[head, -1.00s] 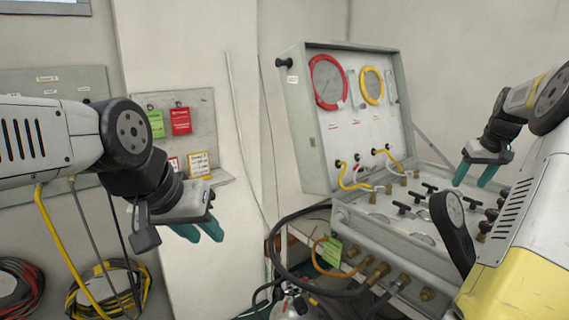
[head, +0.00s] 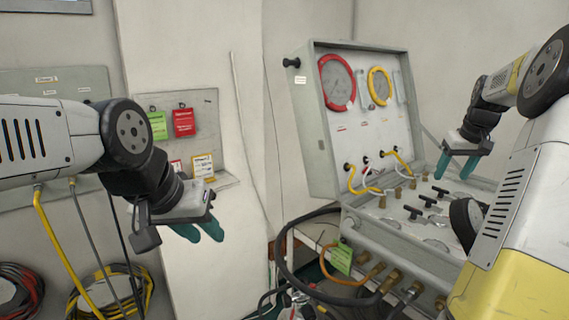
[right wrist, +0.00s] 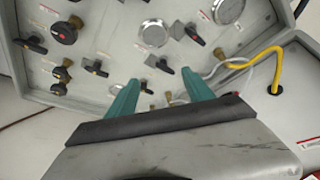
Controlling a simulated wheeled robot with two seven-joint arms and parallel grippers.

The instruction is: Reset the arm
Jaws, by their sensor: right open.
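My left gripper (head: 208,230) has teal fingertips and hangs in front of the pale wall column, away from the panel. Its fingers sit close together in the head view, and I cannot tell how far apart they are. My right gripper (head: 455,166) is open and empty above the right part of the air panel (head: 318,130). In the right wrist view its two teal fingers (right wrist: 158,100) are spread apart over the panel's valve face. Black T-handles (head: 426,203) stand on the lower face.
A tag board (head: 207,105) with red and green cards hangs on the wall. Coiled hoses (head: 110,292) hang at lower left. Yellow hoses (head: 358,186) loop from the lid, and a black hose (head: 283,255) curves at the panel's front left.

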